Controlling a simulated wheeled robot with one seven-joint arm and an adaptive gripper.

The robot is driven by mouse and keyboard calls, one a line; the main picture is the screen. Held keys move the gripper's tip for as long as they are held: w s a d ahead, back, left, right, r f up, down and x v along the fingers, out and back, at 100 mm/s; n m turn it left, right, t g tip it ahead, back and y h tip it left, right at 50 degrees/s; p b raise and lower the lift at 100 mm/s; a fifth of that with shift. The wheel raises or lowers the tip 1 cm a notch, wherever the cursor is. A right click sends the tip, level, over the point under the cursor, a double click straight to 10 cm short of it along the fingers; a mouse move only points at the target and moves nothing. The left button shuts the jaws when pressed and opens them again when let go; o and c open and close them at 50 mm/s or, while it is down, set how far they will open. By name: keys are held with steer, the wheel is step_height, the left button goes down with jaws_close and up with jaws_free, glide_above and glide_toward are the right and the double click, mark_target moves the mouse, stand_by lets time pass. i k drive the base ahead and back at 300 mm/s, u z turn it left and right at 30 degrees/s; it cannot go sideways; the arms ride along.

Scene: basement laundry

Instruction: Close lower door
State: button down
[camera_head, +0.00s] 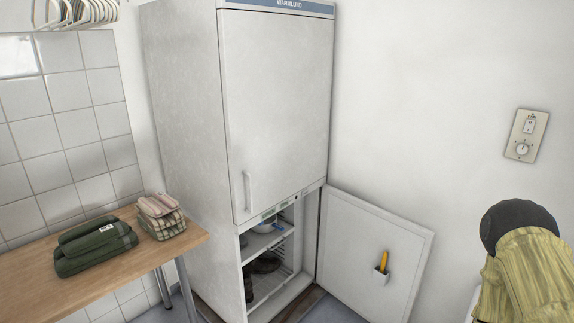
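The tall white cabinet, like a fridge (275,100), stands in the middle of the head view. Its lower door (372,255) is wide open, swung out to the right on its right-hand hinge side. The door's inner face shows, with a small white holder and a yellow-handled item (382,266) on it. The lower compartment (268,262) is exposed, with shelves holding a pale bowl or pan and dark items. The upper door (275,115) is shut. The lower door's outer face is hidden. My gripper is not in view.
A wooden table (195,238) at the left holds folded green cloth (93,245) and checked cloth (160,215). Little floor shows.

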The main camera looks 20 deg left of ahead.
mark_target(355, 233)
steer(key=z, duration=0.35)
steer(key=i, duration=0.9)
steer(key=u, duration=1.5)
